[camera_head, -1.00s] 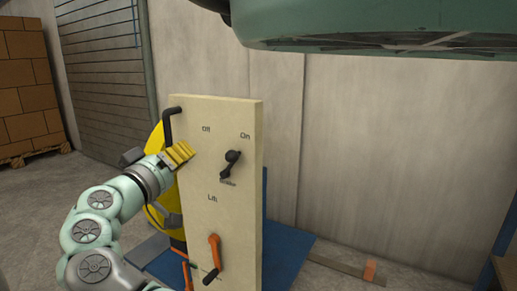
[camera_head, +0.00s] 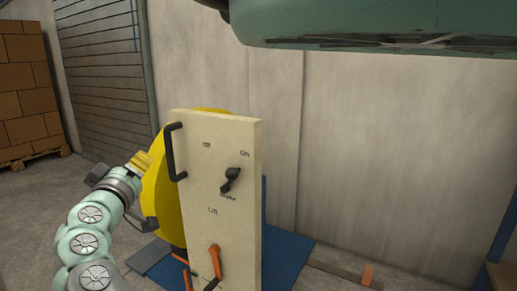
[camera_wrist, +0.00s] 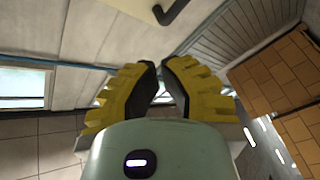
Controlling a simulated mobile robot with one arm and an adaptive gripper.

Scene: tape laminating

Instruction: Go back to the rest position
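My gripper (camera_head: 139,161) is to the left of the cream control panel (camera_head: 240,135), apart from it, level with its upper part. In the wrist view, the ribbed yellow fingers (camera_wrist: 160,66) come together at their tips and hold nothing. The panel has a black handle (camera_head: 171,152) on its left edge, also at the top of the wrist view (camera_wrist: 172,10). A black knob lever (camera_head: 231,181) sits below "On", and an orange lever (camera_head: 214,262) sits below "Lift".
A yellow disc (camera_head: 158,195) stands behind the panel, close to my gripper, over a blue base (camera_head: 285,250). Stacked brown boxes (camera_head: 27,100) stand at the far left, before a shutter. A large green object (camera_head: 380,22) hangs at the top. Grey floor lies open at the left.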

